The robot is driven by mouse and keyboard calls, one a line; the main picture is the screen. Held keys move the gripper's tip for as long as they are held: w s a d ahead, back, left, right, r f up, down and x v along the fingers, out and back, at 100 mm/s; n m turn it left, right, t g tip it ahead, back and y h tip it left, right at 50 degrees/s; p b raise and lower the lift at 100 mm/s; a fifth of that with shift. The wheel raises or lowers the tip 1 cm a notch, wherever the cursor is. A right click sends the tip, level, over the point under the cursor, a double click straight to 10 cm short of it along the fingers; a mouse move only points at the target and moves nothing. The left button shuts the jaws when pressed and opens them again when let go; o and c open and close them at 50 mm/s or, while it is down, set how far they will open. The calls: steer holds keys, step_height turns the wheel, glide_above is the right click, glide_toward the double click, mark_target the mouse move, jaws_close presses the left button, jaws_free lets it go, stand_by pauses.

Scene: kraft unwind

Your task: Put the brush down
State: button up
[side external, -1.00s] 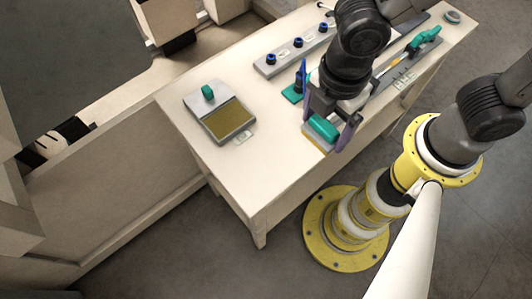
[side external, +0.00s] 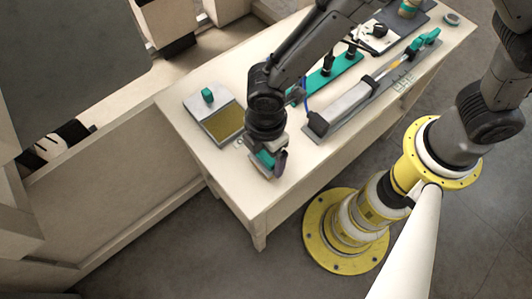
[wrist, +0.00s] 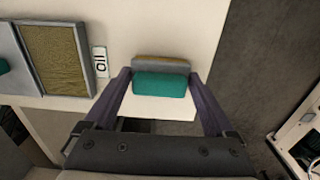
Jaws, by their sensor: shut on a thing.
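The brush (wrist: 160,85) has a teal handle block over a grey body with a tan strip at its far edge. My gripper (wrist: 158,76) is shut on it, with one finger at each end of the teal block. In the side view the brush (side external: 264,158) shows partly below my wrist, near the front-left part of the table (side external: 200,150). My gripper (side external: 271,163) hides much of it there. I cannot tell whether the brush touches the tabletop or hangs just above it.
A grey tray with a golden-brown pad (side external: 225,124) and a teal-knobbed cover (side external: 207,96) is left of my gripper. A label reading "oil" (wrist: 100,61) lies beside the pad. A long grey holder (side external: 345,103) and teal-handled tool (side external: 423,41) lie to the right. The table's edge is close.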

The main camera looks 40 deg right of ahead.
mark_target(266, 155)
steer(key=shift+f, duration=0.25)
steer(key=shift+f, duration=0.2)
steer(key=o, duration=0.9)
steer(key=shift+r, duration=0.1)
step_height(266, 155, up, 12)
steer(key=shift+r, duration=0.1)
